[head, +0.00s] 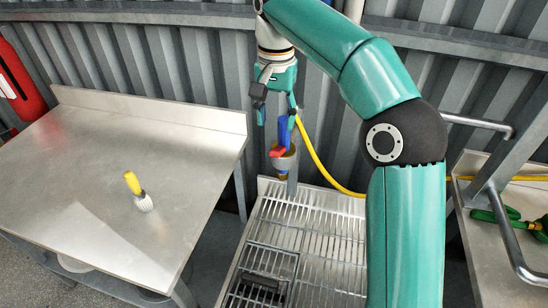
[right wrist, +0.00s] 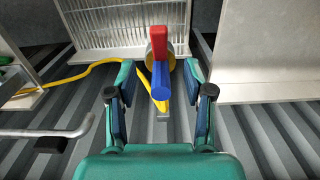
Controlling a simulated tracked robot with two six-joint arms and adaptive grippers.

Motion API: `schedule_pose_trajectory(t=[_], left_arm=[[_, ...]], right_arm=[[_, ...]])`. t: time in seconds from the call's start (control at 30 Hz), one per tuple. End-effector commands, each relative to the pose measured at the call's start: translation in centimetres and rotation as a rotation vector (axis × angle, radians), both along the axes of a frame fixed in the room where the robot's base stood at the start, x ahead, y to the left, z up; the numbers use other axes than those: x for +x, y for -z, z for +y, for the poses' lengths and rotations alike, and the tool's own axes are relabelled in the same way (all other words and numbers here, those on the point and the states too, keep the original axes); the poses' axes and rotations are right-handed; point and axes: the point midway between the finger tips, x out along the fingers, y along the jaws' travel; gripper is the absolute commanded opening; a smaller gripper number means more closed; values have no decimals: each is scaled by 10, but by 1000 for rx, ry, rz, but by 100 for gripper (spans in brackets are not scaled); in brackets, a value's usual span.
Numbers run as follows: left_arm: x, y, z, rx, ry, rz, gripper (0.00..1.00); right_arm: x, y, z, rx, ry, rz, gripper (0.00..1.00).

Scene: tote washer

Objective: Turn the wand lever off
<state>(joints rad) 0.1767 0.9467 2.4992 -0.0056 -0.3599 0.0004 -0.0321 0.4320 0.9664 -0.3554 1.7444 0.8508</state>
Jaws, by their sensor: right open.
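The wand has a blue body (head: 284,130) and a red lever (head: 277,152), and it stands in a round holder (head: 287,163) at the back of the grated rack. In the right wrist view the blue part (right wrist: 160,85) points toward me, with the red lever (right wrist: 156,42) beyond it. My right gripper (head: 276,108) is open just above the wand. In the right wrist view its fingertips (right wrist: 158,78) are spread on both sides of the blue part, with nothing gripped. My left gripper is not in view.
A yellow hose (head: 318,165) curves away to the right behind the rack (head: 310,225). A steel table (head: 90,200) at left carries a yellow-handled brush (head: 143,202). A metal rail (head: 505,225) and a green item (head: 497,216) are at right. Corrugated wall (head: 200,70) stands close behind.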

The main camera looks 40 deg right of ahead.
Motion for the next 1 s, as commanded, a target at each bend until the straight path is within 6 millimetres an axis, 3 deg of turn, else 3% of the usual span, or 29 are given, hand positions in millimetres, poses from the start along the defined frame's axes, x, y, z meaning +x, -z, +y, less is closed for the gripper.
schedule_pose_trajectory(t=[0.03, 0.2, 0.5, 0.97, 1.0], left_arm=[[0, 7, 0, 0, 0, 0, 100], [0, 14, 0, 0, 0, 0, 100], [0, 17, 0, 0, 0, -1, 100], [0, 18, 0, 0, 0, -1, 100], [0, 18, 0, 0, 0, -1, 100]], right_arm=[[-1, 15, 0, 0, 0, 4, 52], [0, 51, 1, 0, -4, 4, 52], [1, 97, 1, 0, -4, 1, 52], [1, 108, 2, 1, -5, -1, 52], [1, 108, 2, 1, -5, -1, 45]])
